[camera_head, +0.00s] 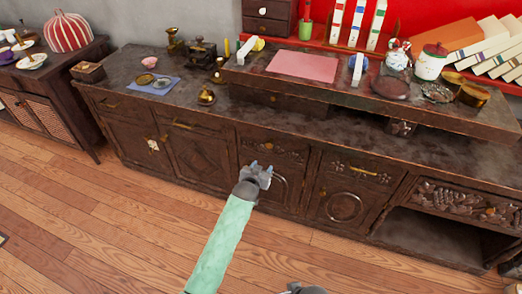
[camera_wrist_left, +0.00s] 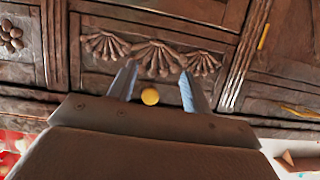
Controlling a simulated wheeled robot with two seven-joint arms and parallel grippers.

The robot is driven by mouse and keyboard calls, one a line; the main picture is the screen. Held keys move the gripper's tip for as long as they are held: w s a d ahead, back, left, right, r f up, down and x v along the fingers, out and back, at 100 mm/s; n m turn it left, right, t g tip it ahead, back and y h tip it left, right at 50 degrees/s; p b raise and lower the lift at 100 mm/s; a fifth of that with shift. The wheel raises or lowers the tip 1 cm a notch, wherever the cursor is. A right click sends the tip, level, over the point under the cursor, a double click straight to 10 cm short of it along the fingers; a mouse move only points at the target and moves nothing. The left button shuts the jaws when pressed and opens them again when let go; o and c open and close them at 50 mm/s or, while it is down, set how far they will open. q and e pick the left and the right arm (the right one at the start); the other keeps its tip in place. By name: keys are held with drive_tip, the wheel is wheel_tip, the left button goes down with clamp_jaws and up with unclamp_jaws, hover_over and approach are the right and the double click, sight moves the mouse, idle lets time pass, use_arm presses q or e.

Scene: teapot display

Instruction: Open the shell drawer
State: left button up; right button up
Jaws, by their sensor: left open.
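The shell drawer (camera_head: 281,150) is the dark carved drawer front in the middle of the long wooden cabinet. It looks closed in the head view. In the left wrist view its front (camera_wrist_left: 222,68) carries carved shells (camera_wrist_left: 157,55), and a round yellow knob (camera_wrist_left: 149,96) shows between my fingers. My left gripper (camera_head: 261,169) is open and stands in front of the drawer, at its lower left in the head view. In the left wrist view the gripper (camera_wrist_left: 157,84) has one finger on each side of the knob. I cannot tell whether they touch it.
Other drawers with brass handles flank the shell drawer. An open niche (camera_head: 430,236) is at the right. The wooden floor (camera_head: 110,230) in front is clear.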

sight(269, 146)
use_arm(q)
drive_tip(key=r+t, duration=0.1)
drive_tip(key=w+r+t+h, duration=0.1)
drive_tip(key=r, duration=0.1)
drive_tip(key=r+t, duration=0.2)
drive_tip(key=shift+w+d+r, duration=0.1)
drive_tip(key=shift+w+d, duration=0.2)
drive_tip(key=shift+d, duration=0.1)
drive_tip(key=shift+x, duration=3.35)
use_arm(e)
drive_tip(key=shift+w+a+r+t, duration=0.15)
drive_tip(key=shift+w+r+t, duration=0.25)
drive_tip(key=shift+r, duration=0.4)
drive_tip(key=shift+w+a+r+t, duration=0.2)
drive_tip(key=shift+w+r, duration=0.25)
drive_tip(key=shift+r, duration=0.35)
use_arm(q)
drive_tip(key=shift+c, duration=0.2)
drive_tip(key=shift+p, duration=0.3)
clamp_jaws()
